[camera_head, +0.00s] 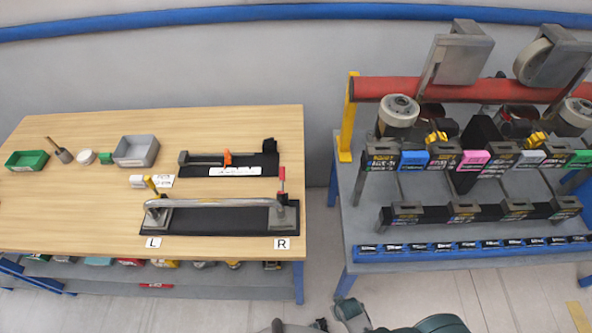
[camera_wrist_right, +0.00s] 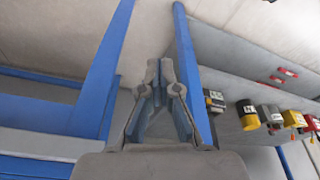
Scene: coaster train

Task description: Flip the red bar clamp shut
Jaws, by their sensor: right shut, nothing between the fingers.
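In the head view, a red-handled clamp (camera_head: 282,180) stands upright at the right end of the black fixture (camera_head: 220,221) on the wooden table, by the label R. A yellow-handled clamp (camera_head: 151,186) is tilted at the left end, by the label L. A grey bar (camera_head: 215,203) lies along the fixture between them. My right gripper (camera_wrist_right: 160,72) shows in the right wrist view, shut and empty, with blue table legs around it and away from the clamp. My left gripper is not in view.
The wooden table (camera_head: 70,215) also holds a grey bin (camera_head: 135,151), a green bin (camera_head: 26,160) and a second black fixture (camera_head: 262,163) with an orange part. A grey bench (camera_head: 350,225) with tooling stands at the right, across a floor gap.

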